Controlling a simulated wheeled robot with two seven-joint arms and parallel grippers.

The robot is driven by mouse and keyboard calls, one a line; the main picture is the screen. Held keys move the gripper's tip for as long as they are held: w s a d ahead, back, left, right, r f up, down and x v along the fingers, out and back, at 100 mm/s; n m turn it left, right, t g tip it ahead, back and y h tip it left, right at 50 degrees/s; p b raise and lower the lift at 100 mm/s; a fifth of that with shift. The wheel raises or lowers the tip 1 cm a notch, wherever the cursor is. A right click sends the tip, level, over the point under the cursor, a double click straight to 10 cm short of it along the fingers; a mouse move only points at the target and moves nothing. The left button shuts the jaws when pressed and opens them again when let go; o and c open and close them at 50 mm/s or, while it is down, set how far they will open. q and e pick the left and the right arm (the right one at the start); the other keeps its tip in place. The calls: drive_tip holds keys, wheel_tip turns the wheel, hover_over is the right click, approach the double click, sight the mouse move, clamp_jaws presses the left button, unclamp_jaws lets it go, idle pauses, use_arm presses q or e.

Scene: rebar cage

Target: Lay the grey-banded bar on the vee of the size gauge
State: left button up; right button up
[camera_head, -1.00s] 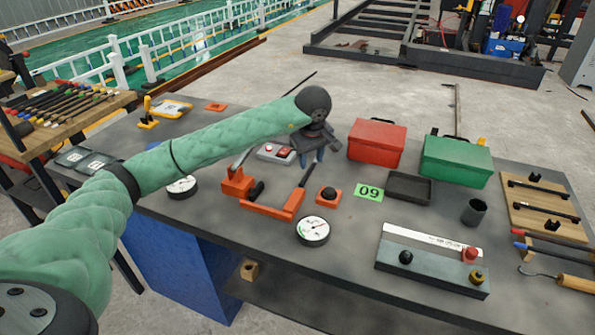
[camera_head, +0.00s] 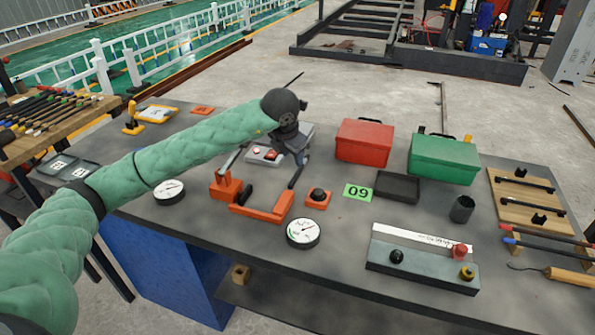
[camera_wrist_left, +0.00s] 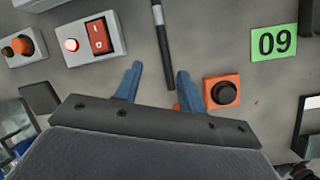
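My left gripper (camera_head: 299,158) hangs over the middle of the dark table. Its two blue fingers are apart and empty in the left wrist view (camera_wrist_left: 158,72). A dark bar with a pale grey band (camera_wrist_left: 164,50) lies on the table in that view, its near end appearing between the fingertips. In the head view the bar (camera_head: 297,176) shows partly below the gripper. An orange U-shaped frame (camera_head: 262,211) lies to its left and front. A long grey block with a ruled white strip (camera_head: 418,268) stands at front right. I cannot tell which is the size gauge; no vee is clear.
An orange pad with a black knob (camera_head: 318,198) sits close right of the bar. A switch box (camera_head: 262,155), a green 09 card (camera_head: 358,192), a black tray (camera_head: 397,187) and a dial (camera_head: 303,233) are nearby. Red (camera_head: 365,141) and green (camera_head: 444,159) boxes stand behind.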

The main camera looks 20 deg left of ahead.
sight(299, 169)
use_arm(q)
drive_tip(key=n, duration=0.3)
drive_tip(key=shift+w+d, duration=0.1)
drive_tip(key=shift+n, duration=1)
drive_tip(key=shift+p+x, duration=0.5)
drive_tip(key=shift+x, duration=0.85)
drive_tip(key=shift+w+d+f, duration=0.1)
drive_tip(key=shift+w+d, duration=0.05)
drive_tip(key=shift+w, duration=0.1)
drive_tip(key=shift+w+f+p, duration=0.2)
drive_tip(key=shift+f+p, duration=0.1)
drive_tip(key=shift+p, duration=0.1)
drive_tip(key=shift+d+p+x, duration=0.2)
drive_tip(key=shift+p+x, duration=0.5)
drive_tip(key=shift+x, duration=1.25)
drive_tip(key=shift+w, duration=0.15)
clamp_jaws()
use_arm(e)
drive_tip(key=shift+g+h, duration=0.4)
drive_tip(key=shift+g, duration=0.2)
drive_tip(key=f, duration=0.1)
drive_tip(key=d+f, duration=0.2)
drive_tip(key=shift+f, duration=0.3)
